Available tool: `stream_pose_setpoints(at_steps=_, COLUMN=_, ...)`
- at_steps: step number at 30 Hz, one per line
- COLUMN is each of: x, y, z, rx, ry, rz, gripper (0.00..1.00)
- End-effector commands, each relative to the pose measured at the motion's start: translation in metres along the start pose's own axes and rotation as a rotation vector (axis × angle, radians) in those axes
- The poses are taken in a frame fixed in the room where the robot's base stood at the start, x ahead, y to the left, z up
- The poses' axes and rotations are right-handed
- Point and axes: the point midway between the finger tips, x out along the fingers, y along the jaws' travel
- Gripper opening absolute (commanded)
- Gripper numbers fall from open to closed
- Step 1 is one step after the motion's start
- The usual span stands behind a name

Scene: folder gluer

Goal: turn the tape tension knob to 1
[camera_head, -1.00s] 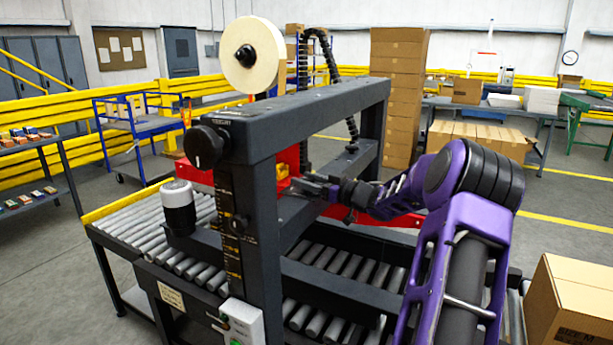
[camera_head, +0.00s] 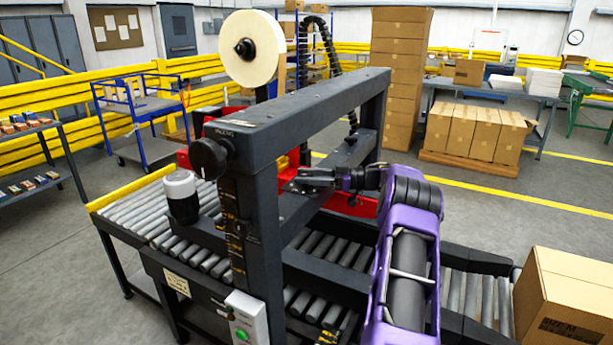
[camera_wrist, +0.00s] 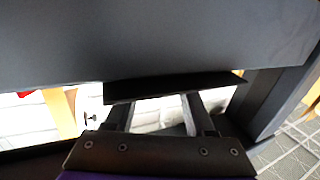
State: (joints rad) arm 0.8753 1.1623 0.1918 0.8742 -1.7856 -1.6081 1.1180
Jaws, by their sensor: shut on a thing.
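The round black knob (camera_head: 208,158) sits at the near top corner of the machine's dark frame (camera_head: 300,100). A pale mark shows on its face, but I cannot read a number. A second knob, white with a dark base (camera_head: 181,195), stands lower left. A tape roll (camera_head: 252,48) stands above the frame. My gripper (camera_head: 292,186) is behind the near post, under the top beam, apart from the black knob. In the wrist view my gripper (camera_wrist: 160,108) is shut on a dark flat piece (camera_wrist: 175,86); I cannot tell what it belongs to.
The roller conveyor (camera_head: 140,215) runs under the frame. A control box with a green button (camera_head: 243,318) is at the near post's foot. Red machine parts (camera_head: 352,204) lie close to my gripper. A carton (camera_head: 565,300) sits at right.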

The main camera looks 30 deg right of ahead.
Motion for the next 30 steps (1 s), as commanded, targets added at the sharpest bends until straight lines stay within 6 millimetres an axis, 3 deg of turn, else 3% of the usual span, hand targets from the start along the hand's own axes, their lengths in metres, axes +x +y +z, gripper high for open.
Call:
stream_pose_setpoints(at_steps=20, x=0.0005, y=-0.0009, z=0.0014, rx=0.003, ry=0.000, rz=-0.043, gripper=0.00)
stream_pose_setpoints(at_steps=21, x=0.0005, y=-0.0009, z=0.0014, rx=0.003, ry=0.000, rz=-0.043, gripper=0.62)
stream_pose_setpoints(at_steps=25, x=0.0004, y=-0.0006, z=0.0010, rx=0.002, ry=0.000, rz=-0.042, gripper=0.84)
stream_pose_setpoints(at_steps=30, x=0.0003, y=-0.0003, z=0.0005, rx=0.001, ry=0.000, rz=-0.041, gripper=0.84)
